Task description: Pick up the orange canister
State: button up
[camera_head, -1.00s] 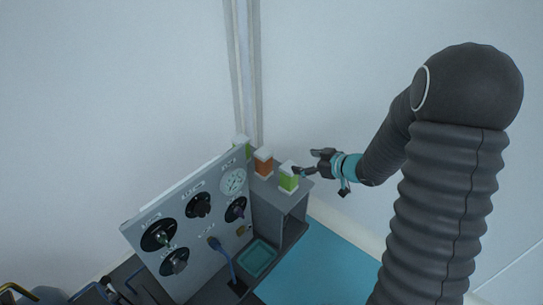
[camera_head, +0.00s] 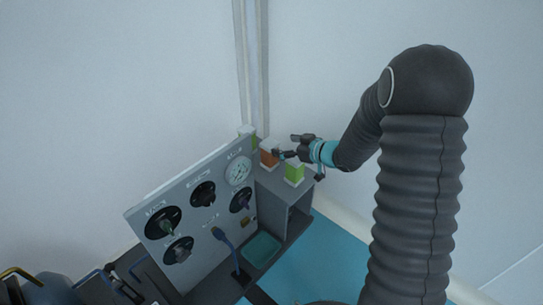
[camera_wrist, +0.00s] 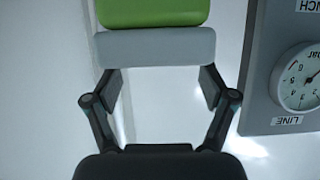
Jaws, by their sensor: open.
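A green canister (camera_wrist: 153,12) with a pale grey lid (camera_wrist: 155,46) shows just beyond the fingers there. I cannot make out any orange in the wrist view.
The near green canister (camera_head: 294,174) stands just below my gripper on the shelf (camera_head: 268,184). A panel with dials (camera_head: 190,207) and a gauge (camera_wrist: 302,82) stands close to the left. A teal tray (camera_head: 262,248) lies below.

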aim_at(274, 146)
jog(key=x, duration=0.3)
jog(key=b+x, duration=0.1)
jog(key=shift+a+f, duration=0.35)
jog(key=shift+f, duration=0.1)
grip_shut()
